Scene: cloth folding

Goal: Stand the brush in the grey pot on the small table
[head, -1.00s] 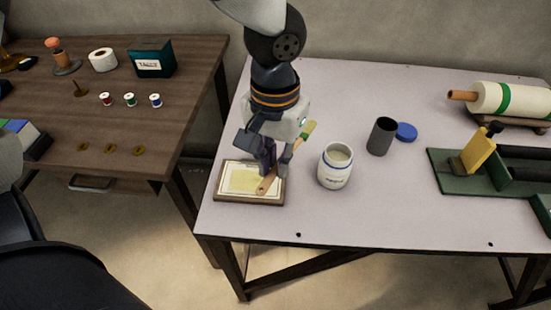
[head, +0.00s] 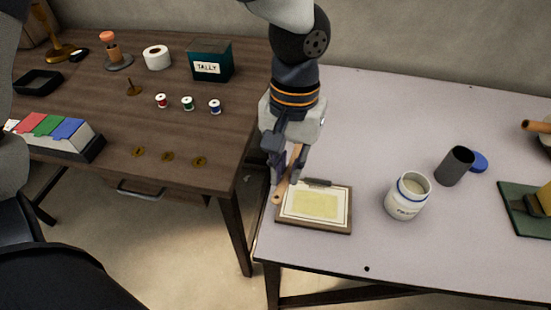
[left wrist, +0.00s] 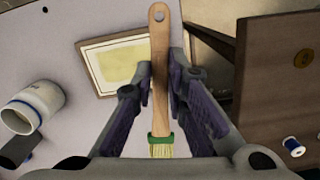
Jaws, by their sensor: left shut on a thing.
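The brush has a wooden handle (head: 286,181) and, in the left wrist view, a green band and pale bristles (left wrist: 161,147). My left gripper (head: 285,180) is shut on the brush handle, above the left edge of a framed board. In the left wrist view the fingers (left wrist: 163,80) clasp the handle from both sides, with its holed end pointing away. The grey pot (head: 455,166) stands upright on the small table (head: 380,110), well to the right of the gripper. My right gripper does not show.
The framed board (head: 315,207) lies under the gripper. A white jar (head: 408,196) stands between it and the grey pot. A blue lid (head: 479,162) lies beside the pot. A dark wooden desk (head: 215,150) with spools and a box is on the left.

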